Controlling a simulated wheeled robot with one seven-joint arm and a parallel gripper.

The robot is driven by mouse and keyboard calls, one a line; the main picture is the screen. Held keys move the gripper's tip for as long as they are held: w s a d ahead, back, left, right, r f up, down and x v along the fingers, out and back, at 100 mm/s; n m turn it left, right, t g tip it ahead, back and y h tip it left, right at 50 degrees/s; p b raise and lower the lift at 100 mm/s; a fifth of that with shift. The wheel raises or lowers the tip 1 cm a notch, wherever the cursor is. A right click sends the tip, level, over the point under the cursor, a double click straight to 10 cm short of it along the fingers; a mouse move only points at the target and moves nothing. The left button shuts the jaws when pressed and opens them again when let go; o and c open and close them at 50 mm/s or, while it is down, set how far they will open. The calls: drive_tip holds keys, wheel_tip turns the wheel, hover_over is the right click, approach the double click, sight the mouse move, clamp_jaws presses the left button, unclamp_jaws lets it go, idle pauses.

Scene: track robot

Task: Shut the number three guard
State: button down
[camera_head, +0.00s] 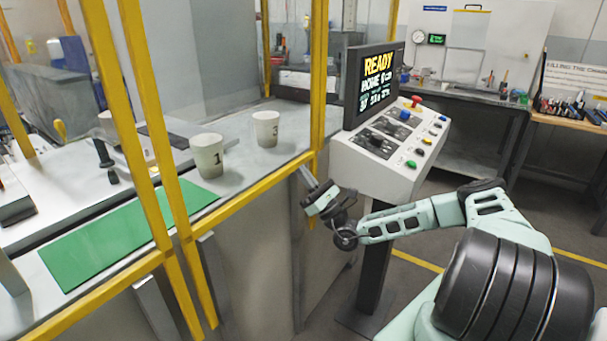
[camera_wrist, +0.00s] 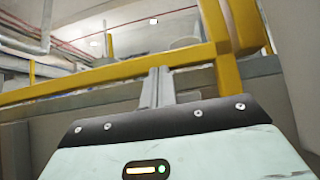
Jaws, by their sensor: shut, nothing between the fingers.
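Yellow guard frames enclose the bench in the head view, with one upright (camera_head: 320,80) near my gripper and paired uprights (camera_head: 135,60) further left. I see no number on any guard, so I cannot tell which is number three or whether it is open. My gripper (camera_head: 306,177) is shut and empty, close to the foot of the right upright and the lower yellow rail (camera_head: 245,203). Whether it touches them is unclear. In the wrist view, the closed fingers (camera_wrist: 157,85) point up at a yellow rail (camera_wrist: 110,75), with a yellow upright (camera_wrist: 232,40) to the right.
Floor shows at right.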

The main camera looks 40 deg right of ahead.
drive_tip(key=shift+r, duration=0.45)
drive_tip(key=s+d+f+b, duration=0.2)
drive_tip(key=s+f+b, duration=0.3)
drive_tip(key=f, duration=0.7)
drive_tip(key=shift+s, duration=0.9)
drive_tip(key=shift+d, duration=0.15)
